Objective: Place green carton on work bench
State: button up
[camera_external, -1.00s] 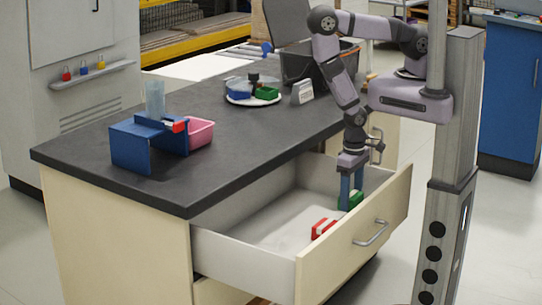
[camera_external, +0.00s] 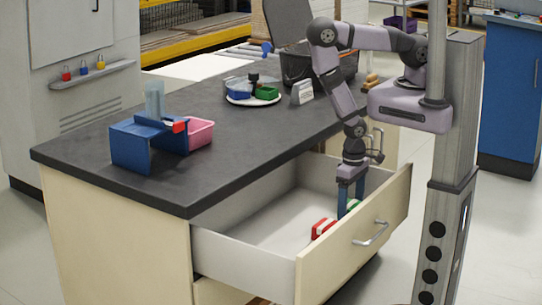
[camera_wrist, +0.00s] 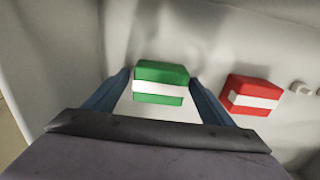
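The green carton (camera_wrist: 160,83) with a white band lies on the floor of the open drawer (camera_external: 270,235). In the external view the green carton (camera_external: 353,205) is partly hidden by a finger. My gripper (camera_wrist: 160,76) points down into the drawer and is open. Its two blue fingers stand on either side of the green carton, close to its ends; contact cannot be made out. My gripper (camera_external: 350,205) also shows in the external view. The dark work bench top (camera_external: 240,150) is above and left of the drawer.
A red carton (camera_wrist: 249,95) lies right of the green one, near the drawer front. On the bench stand a blue fixture (camera_external: 135,145), a pink bin (camera_external: 201,134), a round white tray (camera_external: 252,100) and a dark crate (camera_external: 300,68). The bench's front middle is clear.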

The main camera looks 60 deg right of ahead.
aim_at(350, 204)
notch_tip(350, 204, up, 7)
jog(key=p, duration=0.6)
jog(key=shift+r, duration=0.15)
